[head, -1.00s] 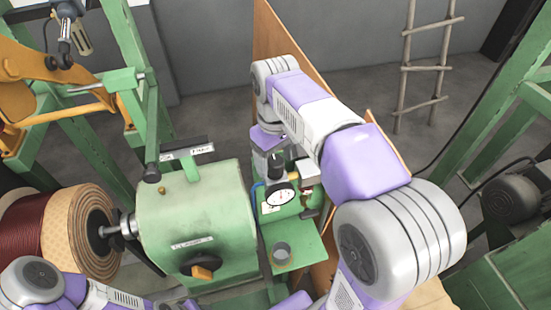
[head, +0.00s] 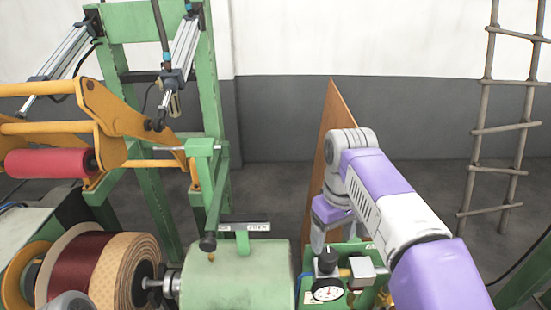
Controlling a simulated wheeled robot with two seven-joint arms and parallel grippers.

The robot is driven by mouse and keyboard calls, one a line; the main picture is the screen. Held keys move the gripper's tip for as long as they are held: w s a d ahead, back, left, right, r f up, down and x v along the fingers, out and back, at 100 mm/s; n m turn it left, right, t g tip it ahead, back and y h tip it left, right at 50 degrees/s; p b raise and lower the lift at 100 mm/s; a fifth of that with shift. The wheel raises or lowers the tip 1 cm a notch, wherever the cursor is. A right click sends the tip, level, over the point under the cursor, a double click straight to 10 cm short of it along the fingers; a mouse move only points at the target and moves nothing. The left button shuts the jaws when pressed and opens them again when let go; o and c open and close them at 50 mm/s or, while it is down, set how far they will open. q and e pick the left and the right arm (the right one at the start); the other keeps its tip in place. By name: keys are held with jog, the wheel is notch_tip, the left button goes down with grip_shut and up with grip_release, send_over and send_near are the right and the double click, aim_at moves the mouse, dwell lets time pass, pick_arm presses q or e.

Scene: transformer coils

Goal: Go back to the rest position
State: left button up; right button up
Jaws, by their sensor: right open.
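My right arm, lilac and white, reaches in from the lower right. Its gripper (head: 319,240) points down just behind and above the gauge on the green machine, and is open. Its fingers are partly hidden behind the wrist, and I see nothing held between them. A small grey piece of my left arm shows at the bottom left edge, but the left gripper is not in view.
The green machine housing (head: 237,275) fills the lower middle, with a dial gauge (head: 327,290) at its right. A copper-red coil (head: 76,268) sits at the left. A wooden board (head: 322,150) stands behind my right arm. A ladder (head: 502,125) leans against the back wall.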

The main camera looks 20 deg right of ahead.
aim_at(330, 254)
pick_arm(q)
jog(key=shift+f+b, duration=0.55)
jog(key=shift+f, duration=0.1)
pick_arm(e)
notch_tip(330, 254, down, 6)
jog(key=shift+f, duration=0.35)
jog(key=shift+r+n, duration=0.1)
jog(key=shift+n, duration=0.6)
